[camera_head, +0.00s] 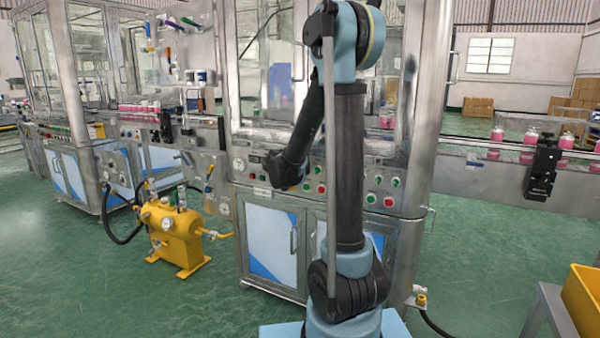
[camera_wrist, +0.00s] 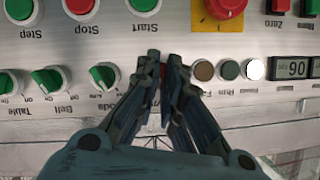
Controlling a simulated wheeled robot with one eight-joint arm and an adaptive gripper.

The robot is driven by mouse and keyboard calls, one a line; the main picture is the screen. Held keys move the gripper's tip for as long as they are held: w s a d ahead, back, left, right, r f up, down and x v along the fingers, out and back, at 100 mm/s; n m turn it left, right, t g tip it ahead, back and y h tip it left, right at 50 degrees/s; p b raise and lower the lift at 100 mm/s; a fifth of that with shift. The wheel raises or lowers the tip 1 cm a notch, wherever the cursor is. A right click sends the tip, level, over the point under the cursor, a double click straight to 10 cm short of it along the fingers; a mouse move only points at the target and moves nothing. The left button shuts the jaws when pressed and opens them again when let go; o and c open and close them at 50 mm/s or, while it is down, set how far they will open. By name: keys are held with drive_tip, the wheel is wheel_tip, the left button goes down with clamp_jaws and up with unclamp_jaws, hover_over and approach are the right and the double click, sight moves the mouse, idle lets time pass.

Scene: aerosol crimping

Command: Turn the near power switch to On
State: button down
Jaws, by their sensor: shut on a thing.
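In the wrist view the control panel (camera_wrist: 240,95) appears upside down. My gripper (camera_wrist: 164,65) is in front of its lower row of controls, with its fingers close together on a small knob, taken to be the power switch. The fingers hide nearly all of it; only a reddish bit (camera_wrist: 163,82) shows between them. Its label and pointing direction cannot be read. In the head view my gripper (camera_head: 279,172) reaches the front of the near machine's panel (camera_head: 330,178), and the switch is hidden there.
Green selector knobs for Table (camera_wrist: 12,82), Belt (camera_wrist: 52,79) and another (camera_wrist: 104,75) sit left of the fingers. Round indicators (camera_wrist: 228,69) and a display (camera_wrist: 297,68) lie to the right. A red emergency button (camera_wrist: 226,8) is above. A yellow tank (camera_head: 175,235) stands on the floor.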

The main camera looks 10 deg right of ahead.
drive_tip(key=shift+s+d+m+t+y, duration=0.1)
drive_tip(key=shift+m+t+y, duration=0.3)
drive_tip(key=shift+m, duration=0.6)
drive_tip(key=c, duration=1.7)
unclamp_jaws()
drive_tip(key=shift+v, duration=5.95)
drive_tip(key=shift+s+d+f, duration=0.15)
drive_tip(key=shift+d+f, duration=0.05)
